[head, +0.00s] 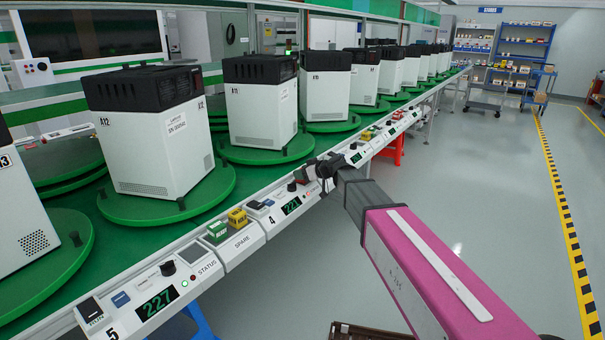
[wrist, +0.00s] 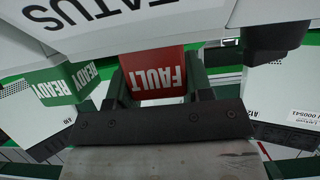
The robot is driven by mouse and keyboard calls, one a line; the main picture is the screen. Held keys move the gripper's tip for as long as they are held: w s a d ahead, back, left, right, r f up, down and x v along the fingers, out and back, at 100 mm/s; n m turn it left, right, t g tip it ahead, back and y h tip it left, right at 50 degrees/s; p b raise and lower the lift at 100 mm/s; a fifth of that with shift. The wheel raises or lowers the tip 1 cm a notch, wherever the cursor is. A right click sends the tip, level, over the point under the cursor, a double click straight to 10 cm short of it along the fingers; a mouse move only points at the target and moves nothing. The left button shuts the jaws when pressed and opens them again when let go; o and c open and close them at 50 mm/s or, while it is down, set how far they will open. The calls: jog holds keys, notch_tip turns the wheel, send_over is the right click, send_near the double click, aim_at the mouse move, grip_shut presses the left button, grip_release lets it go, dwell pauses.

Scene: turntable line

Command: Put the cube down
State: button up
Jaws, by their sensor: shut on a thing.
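My gripper (wrist: 157,88) is shut on a red cube (wrist: 152,64) marked FAULT, which shows upside down between its two dark fingers in the wrist view. A white panel with STATUS lettering (wrist: 130,18) lies just beyond the cube; I cannot tell whether they touch. A green cube (wrist: 64,84) marked READY shows left of my gripper in the wrist view.
A green block (head: 217,231) and a yellow block (head: 237,218) sit on the rail near the SPARE label. White machines with black tops (head: 261,105) stand on green turntables (head: 170,205) behind it. The grey floor (head: 480,190) at right is clear.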

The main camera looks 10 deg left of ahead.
jog(key=o, duration=0.9)
jog(key=shift+f, duration=0.1)
jog(key=shift+o, duration=0.2)
jog(key=v, duration=1.2)
jog(key=s+d+f+m+g+h, duration=0.1)
jog(key=s+d+f+m+h, duration=0.3)
jog(key=s+d+f, duration=0.3)
jog(key=s+d+f+m+g+h, duration=0.2)
jog(key=s+d+f+m+h, duration=0.2)
jog(key=d+f, duration=0.5)
jog(key=s+d+f+m+g+h, duration=0.2)
jog(key=s+d+f, duration=0.6)
jog(key=d, duration=1)
jog(key=s+m+h, duration=0.1)
jog(key=m+h, duration=0.1)
jog(key=m, duration=0.1)
jog(key=shift+s+f+m+h, duration=0.3)
jog(key=shift+s+f, duration=0.05)
